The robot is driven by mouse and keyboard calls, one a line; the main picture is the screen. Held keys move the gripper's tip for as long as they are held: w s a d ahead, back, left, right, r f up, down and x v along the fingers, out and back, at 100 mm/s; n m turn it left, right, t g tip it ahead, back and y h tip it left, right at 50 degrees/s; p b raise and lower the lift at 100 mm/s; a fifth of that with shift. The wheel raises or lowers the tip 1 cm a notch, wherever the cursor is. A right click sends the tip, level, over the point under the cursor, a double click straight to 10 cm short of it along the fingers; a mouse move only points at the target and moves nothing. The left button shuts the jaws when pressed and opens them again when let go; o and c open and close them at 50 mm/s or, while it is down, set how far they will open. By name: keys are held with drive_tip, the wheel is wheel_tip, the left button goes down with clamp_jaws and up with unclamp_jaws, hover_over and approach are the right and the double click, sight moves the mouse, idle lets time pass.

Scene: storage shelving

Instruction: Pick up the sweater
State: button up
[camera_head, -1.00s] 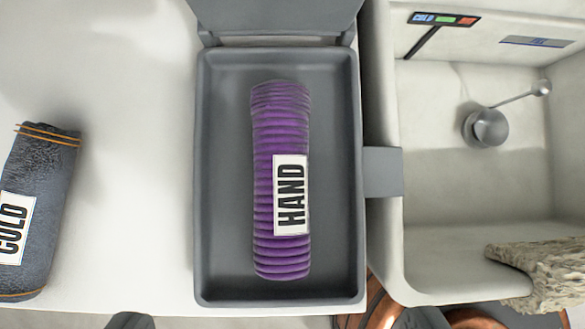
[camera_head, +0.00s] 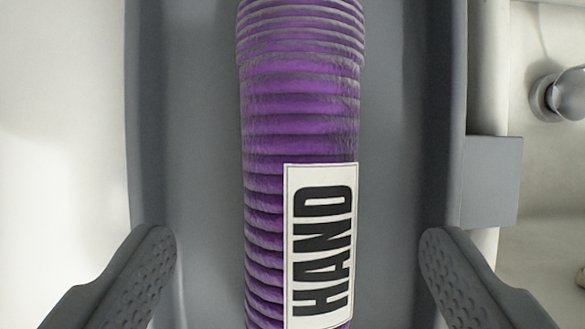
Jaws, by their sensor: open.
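The sweater (camera_head: 300,110) is a purple, ribbed, rolled-up bundle with a white label reading "HAND" (camera_head: 320,245). It lies lengthwise in a grey tray (camera_head: 145,110), and its top and bottom ends reach the picture's edges. My gripper (camera_head: 300,255) is open, with one dark finger low on the left and the other low on the right. The fingers are on either side of the sweater, with a gap to it on both sides. How high they are above the tray floor I cannot tell.
The tray's side walls stand close to my fingers. A grey block (camera_head: 490,182) juts from the tray's right wall. Beyond it is a pale basin with a round metal fitting (camera_head: 562,95). A white surface (camera_head: 60,120) lies clear on the left.

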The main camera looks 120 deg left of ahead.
sight(291, 232)
drive_tip(key=x, duration=0.4)
drive_tip(key=shift+a+f, duration=0.1)
drive_tip(key=shift+f, duration=0.05)
drive_tip(key=c, duration=1.4)
drive_tip(key=shift+r, duration=0.55)
drive_tip(key=r, duration=0.2)
drive_tip(key=shift+s+d+r, duration=0.2)
drive_tip(key=shift+s+r, duration=0.05)
drive_tip(key=shift+r, duration=0.05)
drive_tip(key=s+d, duration=0.5)
drive_tip(key=s, duration=0.3)
drive_tip(key=s+d, duration=0.6)
drive_tip(key=s, duration=0.3)
drive_tip(key=s+d, duration=0.6)
drive_tip(key=s, duration=0.3)
drive_tip(key=shift+s+d, duration=0.1)
drive_tip(key=shift+d, duration=0.05)
